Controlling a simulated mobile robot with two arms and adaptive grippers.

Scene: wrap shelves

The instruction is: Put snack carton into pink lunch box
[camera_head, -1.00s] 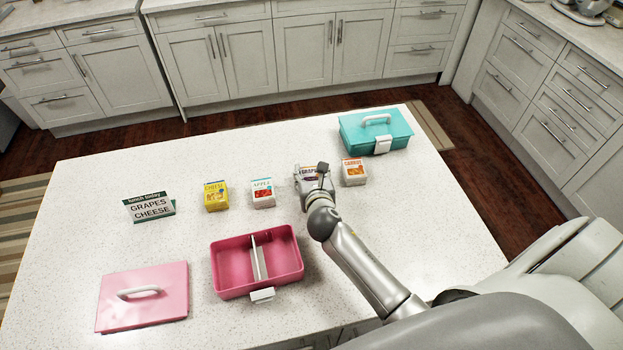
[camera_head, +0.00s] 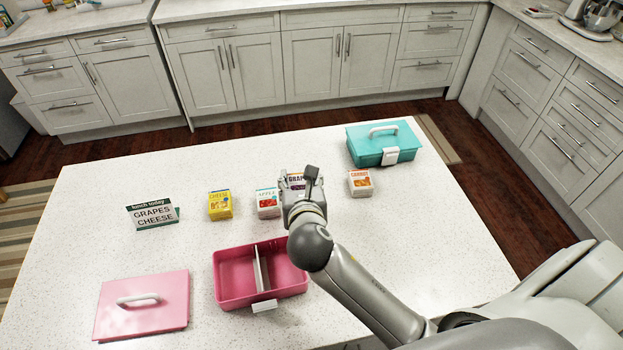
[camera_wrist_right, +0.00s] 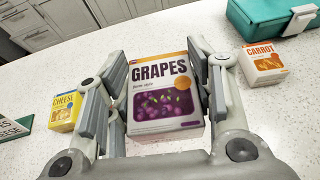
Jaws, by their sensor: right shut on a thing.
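The grapes carton (camera_wrist_right: 165,90), white and purple, is between the fingers of my right gripper (camera_wrist_right: 165,95) in the right wrist view. My right gripper (camera_head: 300,190) is shut on it; in the head view the arm hides most of the carton. The pink lunch box (camera_head: 233,297) is open and empty with a white divider, in front of the gripper and to its left. A sign (camera_head: 153,214) reads "lunch today GRAPES CHEESE". The yellow cheese carton (camera_head: 220,204) stands on the table. My left gripper is not in view.
The apple carton (camera_head: 268,203) is just left of the gripper and the carrot carton (camera_head: 360,183) to its right. A closed teal lunch box (camera_head: 384,143) stands at the back right. The pink lid (camera_head: 142,310) lies flat at the front left.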

